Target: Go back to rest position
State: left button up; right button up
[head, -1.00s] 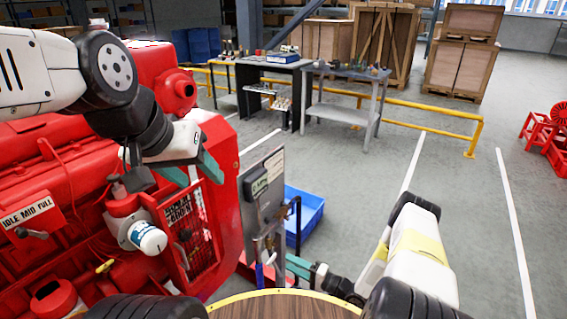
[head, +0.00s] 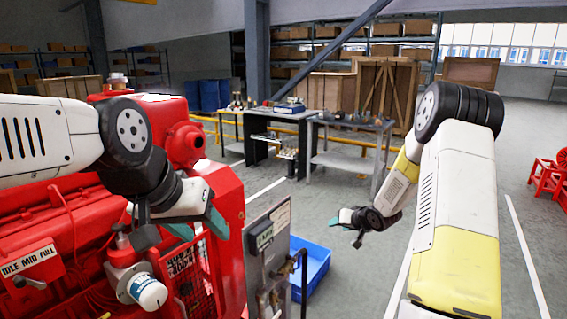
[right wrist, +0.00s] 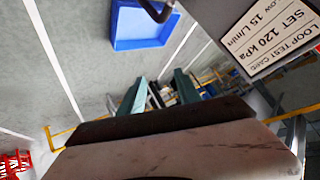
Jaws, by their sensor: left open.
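My left gripper (head: 197,227) hangs in front of the red diesel engine (head: 60,225), above and right of the white-capped filter (head: 147,291). Its teal fingers are apart, with nothing seen between them. My right arm is raised at the right of the head view. Its gripper (head: 347,222) points left in the air above the aisle, right of the grey panel (head: 268,255). In the right wrist view the teal fingers (right wrist: 160,92) are spread apart and nothing is between them.
A blue bin (head: 312,268) stands on the floor behind the panel; it also shows in the right wrist view (right wrist: 140,28). A test card (right wrist: 268,38) is close at the upper right there. Grey workbenches (head: 345,163) and yellow rails lie farther back.

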jog(key=s+d+r+g+h, duration=0.1)
jog(key=s+r+h, duration=0.1)
jog(key=s+r, duration=0.65)
jog(key=s+r+h, duration=0.1)
jog(key=s+r, duration=0.5)
jog(key=r, duration=0.6)
jog(key=s+a+r+n+g, duration=0.1)
jog(key=s+a+r, duration=0.1)
jog(key=s, duration=0.9)
jog(key=s+a+r+g+y, duration=0.1)
jog(key=s+a, duration=0.3)
jog(key=s, duration=0.7)
jog(key=shift+s+r+n+y, duration=0.3)
jog(key=shift+s+r+n, duration=0.1)
jog(key=shift+r, duration=0.35)
jog(key=shift+a, duration=0.1)
